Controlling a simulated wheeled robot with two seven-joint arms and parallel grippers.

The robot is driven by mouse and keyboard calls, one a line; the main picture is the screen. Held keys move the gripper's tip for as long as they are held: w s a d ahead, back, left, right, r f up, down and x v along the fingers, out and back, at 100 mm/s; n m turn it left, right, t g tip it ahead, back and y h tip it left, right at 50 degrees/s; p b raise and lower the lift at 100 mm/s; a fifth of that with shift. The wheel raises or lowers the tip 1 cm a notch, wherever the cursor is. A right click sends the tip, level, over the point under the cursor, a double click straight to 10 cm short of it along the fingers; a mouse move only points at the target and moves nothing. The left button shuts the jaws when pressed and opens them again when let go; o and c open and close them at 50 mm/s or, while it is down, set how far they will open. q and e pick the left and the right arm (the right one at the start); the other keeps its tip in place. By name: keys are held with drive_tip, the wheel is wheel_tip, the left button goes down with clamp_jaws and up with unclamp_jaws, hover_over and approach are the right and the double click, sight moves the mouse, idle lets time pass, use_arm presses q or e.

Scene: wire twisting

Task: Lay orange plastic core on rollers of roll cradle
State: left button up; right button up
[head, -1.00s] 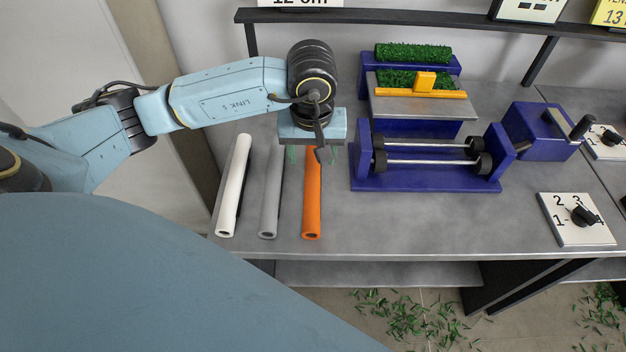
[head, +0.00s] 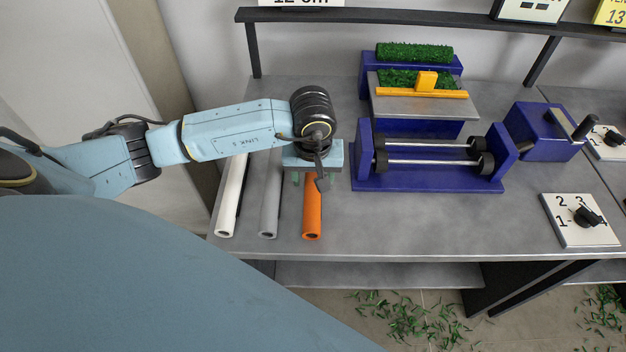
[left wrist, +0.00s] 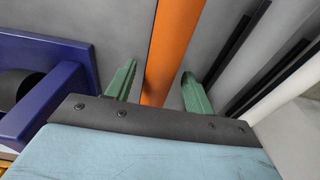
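The orange plastic core (head: 312,215) lies on the bench, rightmost of three tubes, its far part hidden under my left gripper in the head view. My left gripper (head: 309,180) is over the orange core, pointing down. In the left wrist view, its two green fingers (left wrist: 157,85) are apart, with the orange core (left wrist: 171,45) running between them and a gap on each side. The roll cradle (head: 428,184) is a blue frame with two metal rollers (head: 428,154) with black ends, right of the core; its rollers are empty. My right gripper is not in view.
A grey tube (head: 270,208) and a white tube (head: 231,200) lie left of the orange core. Behind the cradle stands a blue stand with a grey plate (head: 425,104) and green turf. A dial plate (head: 580,220) is at right. The bench front is clear.

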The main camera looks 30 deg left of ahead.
use_arm(q)
drive_tip(key=c, duration=0.9)
drive_tip(key=shift+r, duration=0.15)
